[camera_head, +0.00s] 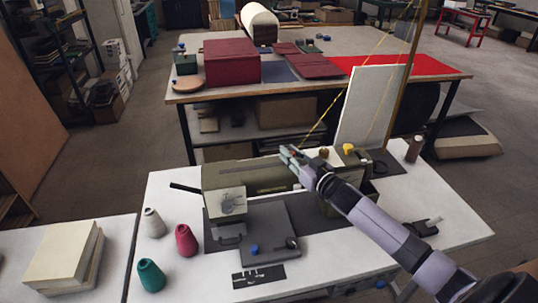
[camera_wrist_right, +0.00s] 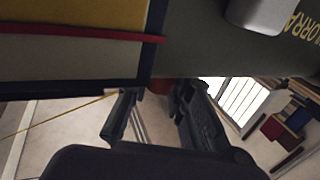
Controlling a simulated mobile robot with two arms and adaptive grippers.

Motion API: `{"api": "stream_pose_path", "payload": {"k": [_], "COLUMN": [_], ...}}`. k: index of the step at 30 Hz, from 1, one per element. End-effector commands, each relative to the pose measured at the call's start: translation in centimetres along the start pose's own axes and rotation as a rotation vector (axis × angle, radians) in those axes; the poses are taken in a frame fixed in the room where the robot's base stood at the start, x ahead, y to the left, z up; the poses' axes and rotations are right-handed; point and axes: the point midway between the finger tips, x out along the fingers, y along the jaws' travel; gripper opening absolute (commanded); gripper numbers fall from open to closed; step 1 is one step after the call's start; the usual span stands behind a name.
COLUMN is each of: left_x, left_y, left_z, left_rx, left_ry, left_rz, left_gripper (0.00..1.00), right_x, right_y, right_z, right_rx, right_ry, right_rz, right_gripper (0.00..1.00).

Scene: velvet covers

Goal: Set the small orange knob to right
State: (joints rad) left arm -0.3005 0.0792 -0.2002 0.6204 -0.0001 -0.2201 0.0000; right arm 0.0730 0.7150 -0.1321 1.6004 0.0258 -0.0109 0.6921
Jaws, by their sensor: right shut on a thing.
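In the head view, my right gripper (camera_head: 291,154) is at the upper edge of the olive-green sewing machine (camera_head: 265,177), and the knob cannot be made out clearly there. My left gripper is not in view.
A yellow knob (camera_head: 348,149) and a brown bottle (camera_head: 413,149) are right of the gripper. A white upright panel (camera_head: 370,105) stands behind. Several thread cones, including a red one (camera_head: 186,240), stand left on the white table (camera_head: 165,205). A yellow thread runs overhead near the gripper.

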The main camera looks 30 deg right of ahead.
Motion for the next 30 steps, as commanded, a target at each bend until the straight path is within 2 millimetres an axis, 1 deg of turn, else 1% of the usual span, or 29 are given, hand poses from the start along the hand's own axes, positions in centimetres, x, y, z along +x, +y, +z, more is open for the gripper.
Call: {"api": "stream_pose_path", "payload": {"k": [1, 6, 18, 19, 28, 30], "left_x": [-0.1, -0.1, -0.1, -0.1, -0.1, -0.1], "left_y": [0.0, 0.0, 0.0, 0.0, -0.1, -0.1], "left_z": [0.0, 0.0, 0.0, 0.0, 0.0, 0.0], "left_rx": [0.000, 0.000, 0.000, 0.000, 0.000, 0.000], "left_ry": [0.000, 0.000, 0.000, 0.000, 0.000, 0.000], "left_rz": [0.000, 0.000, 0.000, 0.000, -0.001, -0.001], "left_gripper": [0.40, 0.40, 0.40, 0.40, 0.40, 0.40], "right_x": [-0.3, -0.8, -0.9, -0.9, -0.9, -0.9], "right_y": [0.8, 2.0, 2.4, 2.4, 2.3, 2.3], "right_z": [0.0, 0.1, 0.1, 0.1, 0.0, 0.0], "right_rx": [-0.004, -0.002, -0.001, -0.002, -0.001, -0.001], "right_ry": [-0.002, -0.001, -0.002, -0.002, -0.001, -0.001], "right_rz": [0.002, 0.001, 0.003, 0.003, 0.002, 0.001], "right_gripper": [0.00, 0.00, 0.00, 0.21, 0.41, 0.41]}}
